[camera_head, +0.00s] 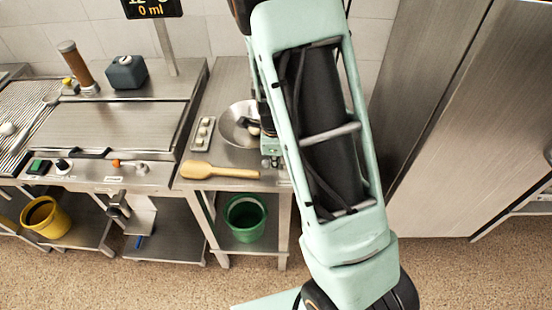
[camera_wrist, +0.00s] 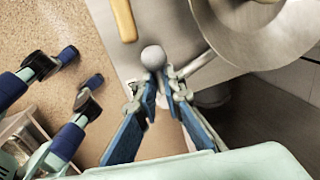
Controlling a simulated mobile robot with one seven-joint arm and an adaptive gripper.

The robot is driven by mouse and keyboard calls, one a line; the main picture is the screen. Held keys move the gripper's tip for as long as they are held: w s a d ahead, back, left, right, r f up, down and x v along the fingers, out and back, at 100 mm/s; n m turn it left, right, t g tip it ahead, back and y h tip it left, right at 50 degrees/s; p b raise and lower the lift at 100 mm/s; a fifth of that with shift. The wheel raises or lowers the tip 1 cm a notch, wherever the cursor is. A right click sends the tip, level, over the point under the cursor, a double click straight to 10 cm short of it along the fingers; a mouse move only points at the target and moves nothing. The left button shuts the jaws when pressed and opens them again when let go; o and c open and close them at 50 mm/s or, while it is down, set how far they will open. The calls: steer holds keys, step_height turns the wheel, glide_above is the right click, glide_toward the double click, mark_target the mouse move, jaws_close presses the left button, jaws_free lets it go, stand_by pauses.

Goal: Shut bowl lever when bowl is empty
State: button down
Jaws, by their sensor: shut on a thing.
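The steel bowl (camera_head: 232,113) sits on the steel table, partly hidden by my arm. Its rim and side show at the upper right of the wrist view (camera_wrist: 285,45). Part of its inside is visible with something small and pale near its edge; I cannot tell what it is. A metal lever (camera_wrist: 200,63) runs beside the bowl, with a grey ball knob (camera_wrist: 153,57) close by. My gripper (camera_wrist: 165,82) has its blue fingertips closed on the lever, just by the knob. The head view hides most of this grip behind my arm.
A tray of egg-like items (camera_head: 202,133) and a wooden paddle (camera_head: 220,171) lie on the table. A green bucket (camera_head: 245,218) stands on the shelf below. A tall steel cabinet (camera_head: 440,120) stands at the right.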

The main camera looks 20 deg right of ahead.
steer(key=shift+a, duration=0.35)
steer(key=c, duration=2)
jaws_free()
steer(key=shift+a, duration=0.1)
steer(key=shift+d+r, duration=0.1)
steer(key=shift+d, duration=0.1)
steer(key=r, duration=0.4)
steer(key=s+r, duration=0.1)
steer(key=r, duration=0.2)
steer(key=s+a+r, duration=0.1)
steer(key=r, duration=0.3)
steer(key=shift+r, duration=0.3)
steer(key=shift+d, duration=0.1)
